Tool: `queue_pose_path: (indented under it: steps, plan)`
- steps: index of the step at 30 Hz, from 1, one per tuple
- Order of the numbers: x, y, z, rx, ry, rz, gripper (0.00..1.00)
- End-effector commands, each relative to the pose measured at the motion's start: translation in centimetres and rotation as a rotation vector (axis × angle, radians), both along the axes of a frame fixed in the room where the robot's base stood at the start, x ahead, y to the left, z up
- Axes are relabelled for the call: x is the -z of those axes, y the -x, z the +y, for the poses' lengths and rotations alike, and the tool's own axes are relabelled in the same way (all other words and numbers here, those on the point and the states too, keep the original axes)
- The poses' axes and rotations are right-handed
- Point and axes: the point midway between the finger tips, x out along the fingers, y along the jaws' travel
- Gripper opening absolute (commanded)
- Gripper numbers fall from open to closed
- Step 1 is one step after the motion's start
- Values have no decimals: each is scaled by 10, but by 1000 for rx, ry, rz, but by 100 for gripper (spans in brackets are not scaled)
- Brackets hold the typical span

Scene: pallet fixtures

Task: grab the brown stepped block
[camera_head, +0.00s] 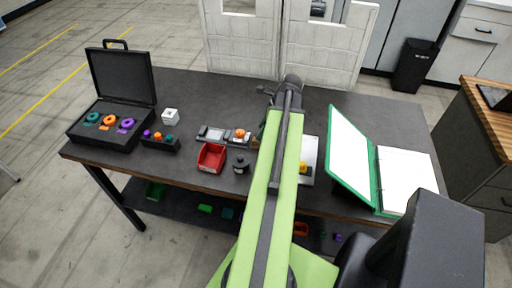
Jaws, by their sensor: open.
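The dark table (200,92) holds an open black case (105,136) with coloured rings, a white cube (170,116), a black holder (160,143) with coloured pieces, a red bin (211,157), a small black object (240,164) and a green binder (350,160). White panels (243,45) stand behind.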

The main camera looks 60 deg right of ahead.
Motion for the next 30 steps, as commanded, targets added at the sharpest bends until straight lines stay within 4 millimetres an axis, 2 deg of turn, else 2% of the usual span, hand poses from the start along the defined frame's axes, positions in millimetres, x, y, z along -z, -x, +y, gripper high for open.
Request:
queue_pose_path:
  steps: [4, 11, 19, 30]
  plan:
    - [11, -3, 2, -1, 0, 0, 49]
    - [47, -16, 9, -1, 1, 0, 49]
    - [45, -19, 10, 0, 1, 0, 48]
    - [45, -18, 10, 0, 1, 0, 0]
